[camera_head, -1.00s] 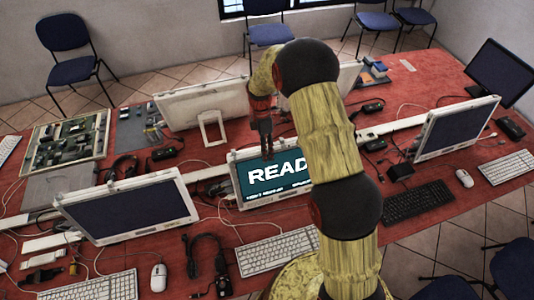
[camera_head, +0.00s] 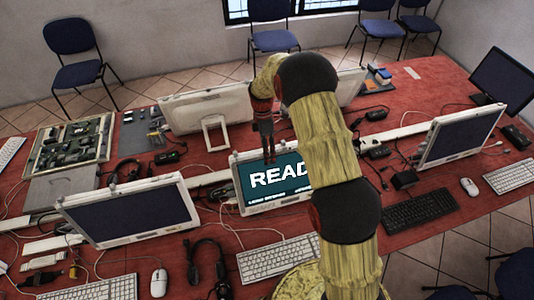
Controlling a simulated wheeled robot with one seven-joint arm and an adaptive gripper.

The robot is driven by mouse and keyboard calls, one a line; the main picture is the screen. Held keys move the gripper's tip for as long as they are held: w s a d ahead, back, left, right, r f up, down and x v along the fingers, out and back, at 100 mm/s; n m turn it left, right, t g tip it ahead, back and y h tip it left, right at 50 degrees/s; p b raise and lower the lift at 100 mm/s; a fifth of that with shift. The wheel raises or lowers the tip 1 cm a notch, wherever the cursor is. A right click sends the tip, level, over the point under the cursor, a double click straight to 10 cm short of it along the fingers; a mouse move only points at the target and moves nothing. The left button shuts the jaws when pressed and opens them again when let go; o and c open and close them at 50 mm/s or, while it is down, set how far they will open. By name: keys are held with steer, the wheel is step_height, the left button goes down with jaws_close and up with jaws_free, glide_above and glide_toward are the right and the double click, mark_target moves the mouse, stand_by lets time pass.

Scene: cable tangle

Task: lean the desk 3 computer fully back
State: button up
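The computer with the lit teal screen (camera_head: 260,184) reading "READ" stands mid-table, tilted back somewhat; my arm covers its right part. I cannot read a desk number on it. My gripper (camera_head: 268,160) points down at the top edge of this screen, its dark fingertips overlapping the upper screen in the picture. Whether they touch it is unclear. The fingers look close together, and any gap between them is too small to judge.
A dark-screened computer (camera_head: 132,211) stands at left, another (camera_head: 457,137) at right. A white-backed monitor (camera_head: 207,108) stands behind. Keyboards (camera_head: 277,258), mice and loose cables crowd the red table (camera_head: 440,85). An open electronics case (camera_head: 66,147) lies at far left.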

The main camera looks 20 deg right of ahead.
steer(key=v, duration=1.2)
stand_by(0.4)
